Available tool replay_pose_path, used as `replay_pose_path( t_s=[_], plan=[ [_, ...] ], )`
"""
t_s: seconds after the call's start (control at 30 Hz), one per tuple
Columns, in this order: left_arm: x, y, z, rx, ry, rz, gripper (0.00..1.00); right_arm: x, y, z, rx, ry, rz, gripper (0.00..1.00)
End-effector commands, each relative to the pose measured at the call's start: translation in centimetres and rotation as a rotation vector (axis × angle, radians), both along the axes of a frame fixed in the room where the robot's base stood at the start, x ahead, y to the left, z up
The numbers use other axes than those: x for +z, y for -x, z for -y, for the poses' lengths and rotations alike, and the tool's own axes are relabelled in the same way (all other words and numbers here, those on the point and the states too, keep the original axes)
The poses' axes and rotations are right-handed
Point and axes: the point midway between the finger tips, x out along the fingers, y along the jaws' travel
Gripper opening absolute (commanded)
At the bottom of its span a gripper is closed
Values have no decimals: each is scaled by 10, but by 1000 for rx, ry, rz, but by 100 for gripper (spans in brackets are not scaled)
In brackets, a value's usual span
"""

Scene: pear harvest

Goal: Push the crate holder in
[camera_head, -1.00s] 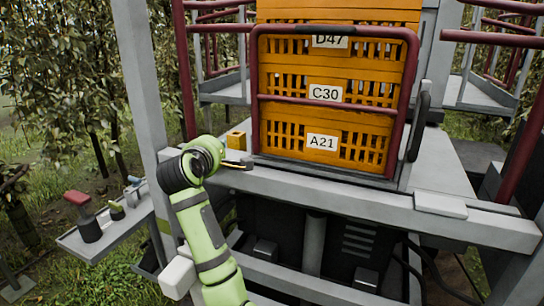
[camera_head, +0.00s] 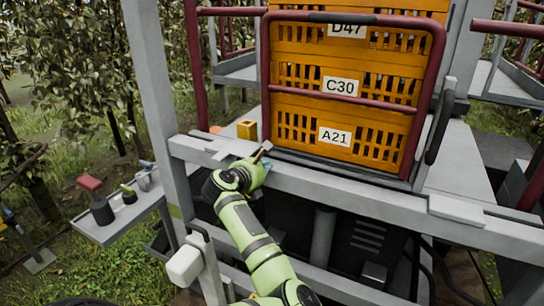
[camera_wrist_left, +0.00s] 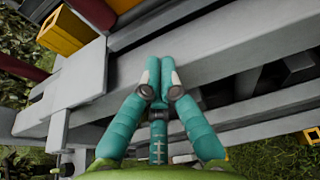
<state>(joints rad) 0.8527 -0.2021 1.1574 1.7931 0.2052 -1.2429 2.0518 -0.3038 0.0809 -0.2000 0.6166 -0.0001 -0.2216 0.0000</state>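The crate holder (camera_head: 267,85) is a dark red tube frame with a black grip along its top bar. It stands upright on the grey platform around stacked orange crates (camera_head: 350,108) labelled D47, C30 and A21. My left gripper (camera_head: 264,152) is at the platform's front edge, close to the holder's lower left corner. I cannot tell whether it touches the holder. In the left wrist view the teal fingers (camera_wrist_left: 160,66) lie side by side with their tips together, with nothing seen between them, over a grey beam. My right gripper is not in view.
A grey post (camera_head: 155,100) stands at the left, beside a shelf (camera_head: 118,222) with levers. A grey beam (camera_head: 330,188) runs along the front.

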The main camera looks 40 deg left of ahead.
Motion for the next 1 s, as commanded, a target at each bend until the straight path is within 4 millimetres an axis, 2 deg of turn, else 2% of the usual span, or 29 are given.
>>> replay_pose_path(
  t_s=[0.1,0.3,0.8,1.0],
  plan=[
    [2,-18,-5,-1,-1,0,0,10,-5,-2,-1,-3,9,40],
    [0,-37,-9,-1,-2,-1,0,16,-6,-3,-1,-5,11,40],
    [-1,-43,-11,0,-2,-1,0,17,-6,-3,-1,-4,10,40],
    [-1,-65,-16,-1,-1,1,0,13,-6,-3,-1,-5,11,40]
  ],
)
